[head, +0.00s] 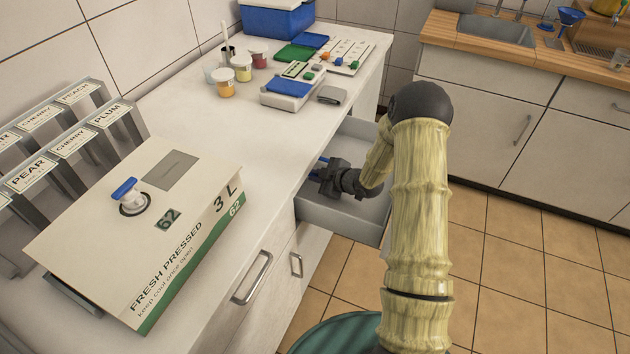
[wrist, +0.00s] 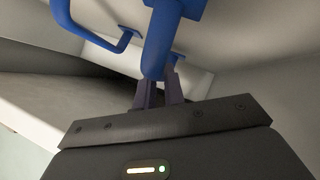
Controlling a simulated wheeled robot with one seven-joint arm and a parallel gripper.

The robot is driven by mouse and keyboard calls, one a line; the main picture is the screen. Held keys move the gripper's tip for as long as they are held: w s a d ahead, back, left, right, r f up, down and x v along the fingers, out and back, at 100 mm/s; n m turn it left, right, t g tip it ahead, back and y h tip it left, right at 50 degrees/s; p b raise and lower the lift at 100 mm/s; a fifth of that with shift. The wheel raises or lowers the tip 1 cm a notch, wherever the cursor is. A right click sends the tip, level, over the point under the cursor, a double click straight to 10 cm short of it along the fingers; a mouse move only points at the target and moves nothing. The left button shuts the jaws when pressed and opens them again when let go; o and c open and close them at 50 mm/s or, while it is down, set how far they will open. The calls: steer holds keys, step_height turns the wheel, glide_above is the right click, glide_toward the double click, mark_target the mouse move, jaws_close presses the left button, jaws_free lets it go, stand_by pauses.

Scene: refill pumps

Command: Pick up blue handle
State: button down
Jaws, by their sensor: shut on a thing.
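A blue handle (wrist: 158,45) shows close up in the wrist view, standing between the fingers of my gripper (wrist: 158,88). My gripper is shut on it. In the head view my gripper (head: 322,174) is inside the open drawer (head: 340,220), at its left side, below the counter top. Only small blue bits of the handle (head: 323,160) show there; the rest is hidden by my gripper and the drawer front. A second blue bent handle-like piece (wrist: 100,40) shows at the upper left in the wrist view.
A juice box (head: 190,240) with a blue-topped tap (head: 125,188) stands on the counter at the left. Behind it are labelled fruit stands (head: 75,140). Small jars (head: 226,82), a scale (head: 290,92) and a blue box (head: 277,18) stand further back. Floor tiles lie clear at the right.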

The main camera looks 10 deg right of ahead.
step_height(320, 180, up, 6)
steer(key=shift+f, duration=0.2)
steer(key=w+d+p, duration=0.1)
steer(key=w+d, duration=1)
steer(key=d, duration=0.4)
steer(key=shift+w, duration=0.3)
